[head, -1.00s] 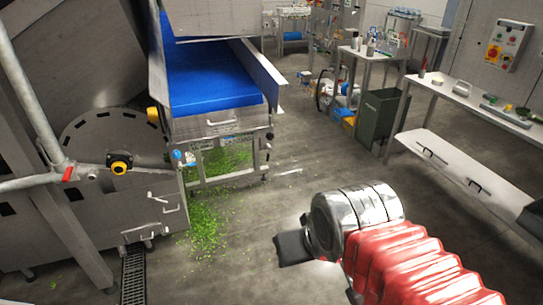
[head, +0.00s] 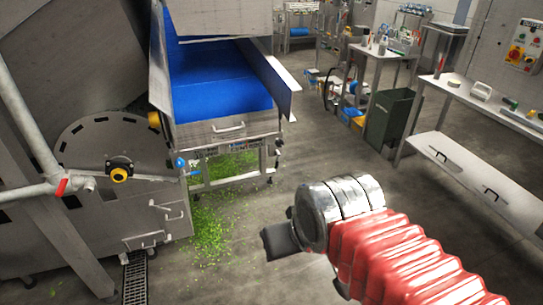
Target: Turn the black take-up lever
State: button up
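I cannot make out the black take-up lever for certain. A small dark part (head: 279,143) sits at the lower right front corner of the blue-belted conveyor (head: 222,92); it is too small to tell whether it is the lever. My arm, with a red ribbed sleeve and a shiny metal cuff, reaches in from the lower right. The dark block of my gripper (head: 281,240) points left, over open floor, well apart from the conveyor. Its fingers cannot be told apart, and nothing shows held in it.
A large steel machine (head: 110,150) with a yellow-black knob (head: 119,170) and a white pipe stands at the left. Green scraps (head: 210,225) litter the floor below the conveyor. A green bin (head: 389,117) and a long bench (head: 470,95) stand right. The middle floor is clear.

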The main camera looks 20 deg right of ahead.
aim_at(277, 153)
jog(key=u, duration=0.55)
jog(key=i, duration=1.1)
jog(key=u, duration=0.4)
